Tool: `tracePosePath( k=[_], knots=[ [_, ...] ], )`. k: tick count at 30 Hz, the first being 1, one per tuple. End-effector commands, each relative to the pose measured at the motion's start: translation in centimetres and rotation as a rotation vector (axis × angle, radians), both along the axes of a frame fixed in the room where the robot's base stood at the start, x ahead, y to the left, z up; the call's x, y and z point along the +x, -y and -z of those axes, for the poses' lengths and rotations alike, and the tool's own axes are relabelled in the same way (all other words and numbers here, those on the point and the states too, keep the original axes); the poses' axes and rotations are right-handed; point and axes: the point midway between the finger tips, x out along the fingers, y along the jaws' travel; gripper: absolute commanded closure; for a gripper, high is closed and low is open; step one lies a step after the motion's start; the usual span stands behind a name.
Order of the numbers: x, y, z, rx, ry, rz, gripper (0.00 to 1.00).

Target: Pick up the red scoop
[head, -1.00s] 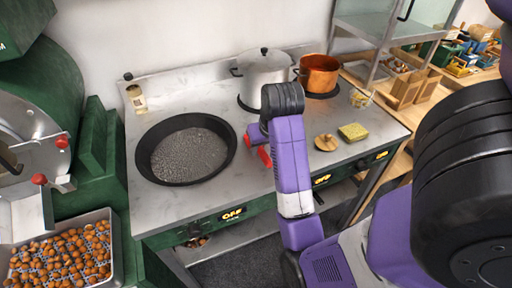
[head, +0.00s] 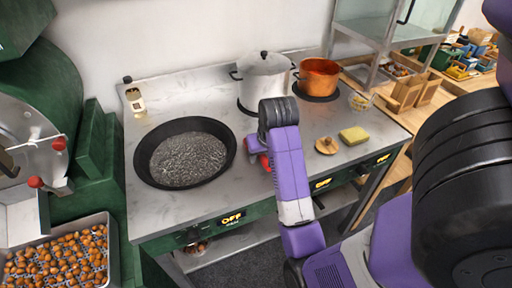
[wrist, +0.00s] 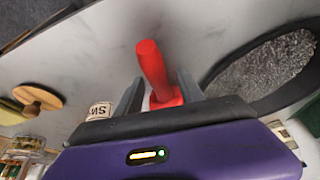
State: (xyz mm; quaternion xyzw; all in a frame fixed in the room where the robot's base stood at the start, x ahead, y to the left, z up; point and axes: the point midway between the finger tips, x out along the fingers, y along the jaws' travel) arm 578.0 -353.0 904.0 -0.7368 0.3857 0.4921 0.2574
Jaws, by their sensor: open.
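The red scoop (wrist: 154,68) shows in the wrist view, its handle standing up between the two grey fingers of my gripper (wrist: 158,95). Its lower part is hidden behind the gripper's body. My gripper is open around the handle, with a gap visible on the finger sides. In the head view only a bit of the red scoop (head: 265,162) shows beside my purple arm, on the metal counter (head: 215,215) right of the black pan. The gripper's fingers are hidden there by the arm.
A black pan (head: 140,165) of dark granules sits left of the scoop. A steel pot (head: 264,75) and a copper pot (head: 319,77) stand behind. A wooden lid (head: 326,146) and a yellow sponge (head: 353,136) lie to the right. A tray of chestnuts (head: 113,262) is at lower left.

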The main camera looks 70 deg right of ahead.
Motion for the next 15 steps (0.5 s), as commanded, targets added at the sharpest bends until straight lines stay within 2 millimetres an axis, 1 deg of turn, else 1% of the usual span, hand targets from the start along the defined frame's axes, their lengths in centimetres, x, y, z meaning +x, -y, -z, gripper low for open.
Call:
tracePosePath(
  k=[9, 10, 14, 15],
  knots=[
    [0.01, -0.03, 0.12, 0.001, 0.0, 0.0, 0.55],
    [0.01, -0.03, 0.12, 0.001, 0.0, 0.0, 0.56],
    [0.01, -0.03, 0.12, 0.001, 0.0, -0.001, 0.82],
    [0.01, -0.03, 0.12, 0.0, 0.0, -0.001, 0.9]
  ],
)
